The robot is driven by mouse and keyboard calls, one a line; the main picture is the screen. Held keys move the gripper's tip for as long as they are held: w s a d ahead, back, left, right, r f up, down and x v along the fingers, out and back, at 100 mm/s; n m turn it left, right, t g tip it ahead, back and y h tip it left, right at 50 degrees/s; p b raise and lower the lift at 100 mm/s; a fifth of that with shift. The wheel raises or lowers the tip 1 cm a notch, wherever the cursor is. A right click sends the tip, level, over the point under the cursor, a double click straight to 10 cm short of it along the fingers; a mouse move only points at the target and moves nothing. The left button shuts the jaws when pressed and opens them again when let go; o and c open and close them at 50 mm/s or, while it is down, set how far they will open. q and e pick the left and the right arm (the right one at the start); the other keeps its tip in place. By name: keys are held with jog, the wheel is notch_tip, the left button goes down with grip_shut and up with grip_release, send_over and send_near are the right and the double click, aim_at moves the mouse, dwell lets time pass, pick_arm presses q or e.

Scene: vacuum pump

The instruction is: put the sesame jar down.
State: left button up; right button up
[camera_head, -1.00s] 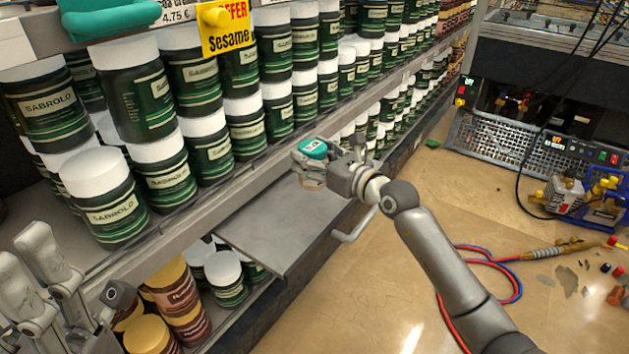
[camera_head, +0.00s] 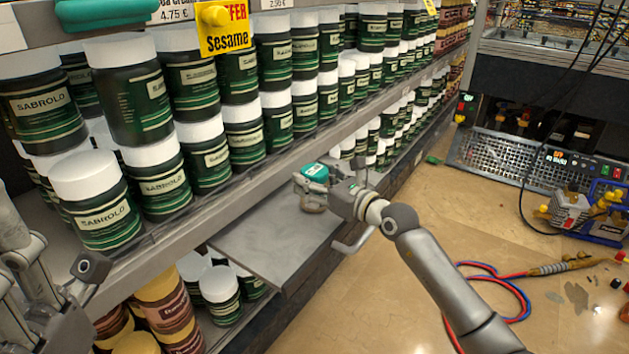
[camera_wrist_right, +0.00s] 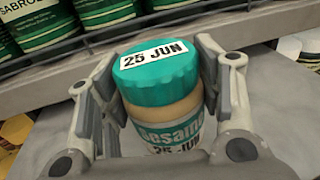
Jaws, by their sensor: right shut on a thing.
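The sesame jar (camera_head: 312,196) has a teal lid and a label reading "Sesame". A "25 JUN" sticker lies across the lid in the right wrist view (camera_wrist_right: 165,125). My right gripper (camera_head: 325,187) is shut on the jar, with a finger on each side of it. The jar is upright or nearly so, over the far right part of a grey flat panel (camera_head: 265,245) that juts out from the shelf. I cannot tell whether its base touches the panel. Part of my left gripper (camera_head: 45,285) shows at the lower left edge; its fingertips are not clear.
Shelves of green jars (camera_head: 104,215) with white lids line the left and back. More jars (camera_head: 219,295) stand beneath the panel. A handle (camera_head: 355,240) sticks out at the panel's right. The floor holds red and blue hoses (camera_head: 510,290) and a pump (camera_head: 568,210).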

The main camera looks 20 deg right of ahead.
jog(key=o, duration=1.2)
jog(key=shift+f, duration=0.15)
